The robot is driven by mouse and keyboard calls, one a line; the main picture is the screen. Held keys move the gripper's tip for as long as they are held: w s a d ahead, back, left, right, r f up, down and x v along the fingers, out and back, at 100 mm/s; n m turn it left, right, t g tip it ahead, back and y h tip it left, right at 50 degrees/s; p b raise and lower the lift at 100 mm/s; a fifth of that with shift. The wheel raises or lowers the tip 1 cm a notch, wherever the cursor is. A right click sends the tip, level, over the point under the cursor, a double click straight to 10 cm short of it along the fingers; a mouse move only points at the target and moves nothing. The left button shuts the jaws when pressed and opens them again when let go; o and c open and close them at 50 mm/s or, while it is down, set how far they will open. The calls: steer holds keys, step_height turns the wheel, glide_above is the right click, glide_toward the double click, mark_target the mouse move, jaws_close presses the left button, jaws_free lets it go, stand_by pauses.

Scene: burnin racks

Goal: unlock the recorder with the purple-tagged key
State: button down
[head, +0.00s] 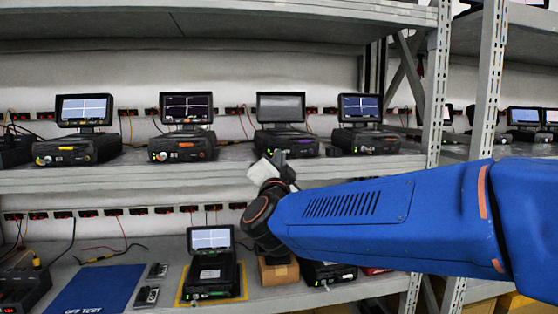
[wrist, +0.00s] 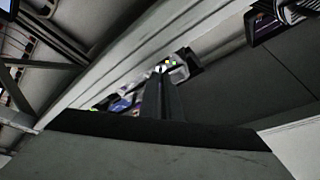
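A recorder with a purple strip on its front (head: 304,140) stands on the middle shelf in the head view. Its screen (head: 281,107) is plain grey, without a trace. My gripper (head: 279,160) is just in front of and below this recorder, and it hides part of its lower front. In the wrist view the dark fingers (wrist: 164,98) lie close side by side and point up toward the shelf. A small bright patch shows past their tips, too blurred to name. I cannot make out a purple-tagged key or whether one is between the fingers.
Other recorders stand on the same shelf, one with a yellow strip (head: 77,149) and one with an orange strip (head: 182,145) to the left, another to the right (head: 365,140). Below are a blue mat (head: 95,288) and a recorder on a yellow-edged mat (head: 212,278). A shelf upright (head: 437,85) stands at right.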

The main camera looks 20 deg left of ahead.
steer(key=c, duration=2.3)
jaws_free()
steer(key=shift+o, duration=0.2)
steer(key=v, duration=1.7)
steer(key=shift+s+f, duration=0.15)
steer(key=shift+s, duration=0.05)
steer(key=shift+d, duration=0.1)
